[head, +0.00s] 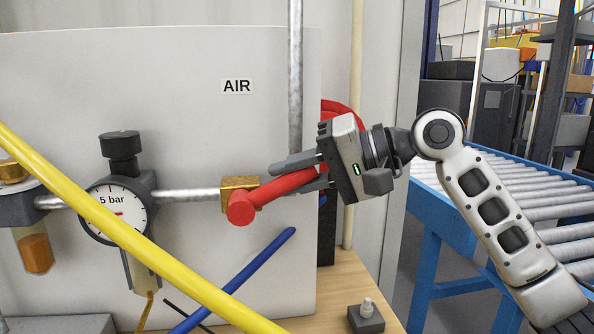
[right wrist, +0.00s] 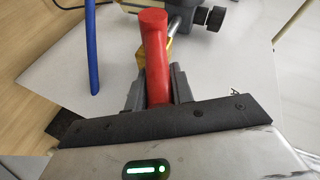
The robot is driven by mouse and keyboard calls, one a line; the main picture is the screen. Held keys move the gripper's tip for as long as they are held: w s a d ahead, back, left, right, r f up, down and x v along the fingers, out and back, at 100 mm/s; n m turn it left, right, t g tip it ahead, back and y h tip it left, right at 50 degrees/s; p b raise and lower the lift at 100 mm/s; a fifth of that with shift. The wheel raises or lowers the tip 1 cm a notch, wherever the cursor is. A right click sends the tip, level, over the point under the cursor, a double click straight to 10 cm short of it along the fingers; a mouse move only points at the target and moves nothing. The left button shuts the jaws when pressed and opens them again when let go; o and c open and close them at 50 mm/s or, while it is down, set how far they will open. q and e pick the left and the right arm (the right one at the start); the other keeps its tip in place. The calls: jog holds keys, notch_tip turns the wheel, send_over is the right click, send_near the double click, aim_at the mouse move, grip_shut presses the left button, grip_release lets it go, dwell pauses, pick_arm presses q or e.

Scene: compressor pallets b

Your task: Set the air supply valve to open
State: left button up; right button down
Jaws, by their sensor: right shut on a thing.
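The air supply valve has a brass body (head: 239,187) on a horizontal metal pipe, below the AIR sign (head: 237,86). Its red lever (head: 278,190) points right and slightly up from the body, a little tilted from the pipe's line. My right gripper (head: 300,175) is shut on the lever, with one finger above it and one below. In the right wrist view the red lever (right wrist: 156,60) runs between the two grey fingers, and the brass body (right wrist: 140,62) shows partly behind it. My left gripper is not in view.
A pressure gauge (head: 112,214) marked 5 bar sits left of the valve. A yellow hose (head: 150,248) crosses the front, and a blue hose (head: 240,275) lies below the valve. A small grey box (head: 366,318) stands on the wooden surface. A roller conveyor (head: 510,195) is at the right.

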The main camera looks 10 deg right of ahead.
pick_arm(q)
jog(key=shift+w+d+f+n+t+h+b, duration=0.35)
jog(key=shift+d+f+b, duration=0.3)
jog(key=shift+b, duration=1.5)
pick_arm(e)
jog(key=shift+d+f+m+t+y, duration=0.25)
jog(key=shift+f+m+t+y, duration=0.2)
jog(key=shift+f+y, duration=0.65)
jog(key=shift+d+f+m+t+y, duration=0.25)
jog(key=shift+f+m+t+y, duration=0.2)
jog(key=shift+f+y, duration=0.6)
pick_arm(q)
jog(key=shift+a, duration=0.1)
pick_arm(e)
jog(key=shift+r, duration=0.2)
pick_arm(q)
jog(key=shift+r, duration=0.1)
pick_arm(e)
jog(key=shift+y, duration=0.25)
jog(key=c, duration=1.2)
grip_release()
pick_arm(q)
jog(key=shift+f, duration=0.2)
